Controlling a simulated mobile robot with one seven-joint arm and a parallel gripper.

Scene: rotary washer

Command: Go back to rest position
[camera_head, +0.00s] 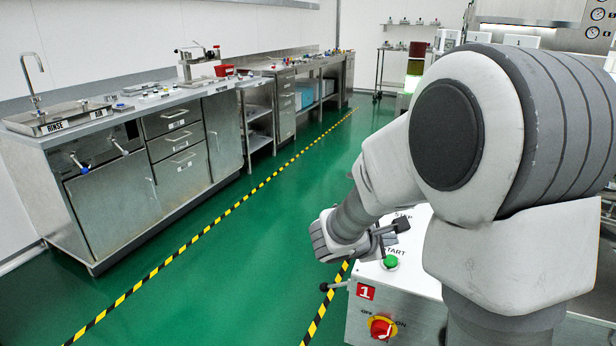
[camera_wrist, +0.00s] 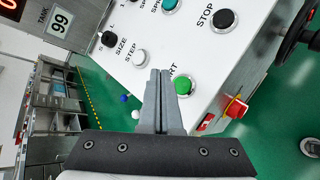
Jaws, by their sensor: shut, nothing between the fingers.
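In the wrist view my gripper (camera_wrist: 160,74) is shut and empty, its two fingers pressed together. It is in front of a white control panel (camera_wrist: 185,50), with the fingertips beside the green START button (camera_wrist: 183,85) in the picture. I cannot tell whether they touch anything. In the head view my arm fills the right side and bends down to the panel. The gripper end is partly hidden by my wrist there. The green button (camera_head: 391,262) shows uncovered on the panel box (camera_head: 415,285).
A black STOP button (camera_wrist: 223,19) and a handwheel (camera_wrist: 297,30) lie close by. A steel counter (camera_head: 130,150) runs along the left. Green floor between is clear.

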